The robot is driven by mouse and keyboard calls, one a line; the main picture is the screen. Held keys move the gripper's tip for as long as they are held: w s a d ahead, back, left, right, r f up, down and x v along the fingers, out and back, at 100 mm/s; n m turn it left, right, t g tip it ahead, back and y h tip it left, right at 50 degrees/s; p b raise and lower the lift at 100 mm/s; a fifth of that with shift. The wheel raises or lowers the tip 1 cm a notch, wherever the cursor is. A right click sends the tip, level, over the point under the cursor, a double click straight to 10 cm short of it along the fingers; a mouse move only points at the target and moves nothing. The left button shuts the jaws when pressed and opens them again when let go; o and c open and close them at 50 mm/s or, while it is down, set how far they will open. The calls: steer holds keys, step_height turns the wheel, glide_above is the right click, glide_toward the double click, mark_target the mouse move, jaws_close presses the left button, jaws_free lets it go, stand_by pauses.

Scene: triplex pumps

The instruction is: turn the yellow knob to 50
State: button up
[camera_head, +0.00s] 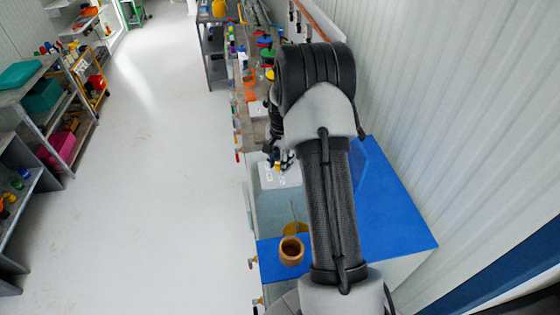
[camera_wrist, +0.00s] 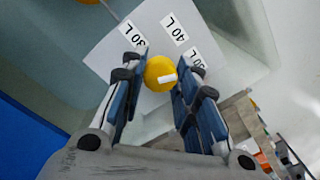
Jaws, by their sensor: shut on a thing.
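The yellow knob (camera_wrist: 158,70) sits on a white label plate (camera_wrist: 104,56) and lies between the fingers of my gripper (camera_wrist: 160,84) in the wrist view. My gripper is shut on it, one blue-grey finger at each side. A short white mark shows on the knob's lower right part. The plate carries a label that looks like 30 L (camera_wrist: 132,33), a 40 L label (camera_wrist: 174,29) and a third label (camera_wrist: 198,60) partly hidden by the right finger. In the head view my gripper (camera_head: 279,161) is over the plate (camera_head: 280,179), and the knob is small there.
A blue surface (camera_head: 400,222) lies under and right of my arm, with a brown cup-like part (camera_head: 291,250) at its left. A bench with colourful items (camera_head: 265,55) runs along the wall beyond. Shelves (camera_head: 40,95) stand at the left, and the floor (camera_head: 140,190) between is clear.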

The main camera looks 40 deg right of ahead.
steer(key=shift+m, duration=0.7)
steer(key=o, duration=1.1)
steer(key=r, duration=1.2)
steer(key=shift+s, duration=0.25)
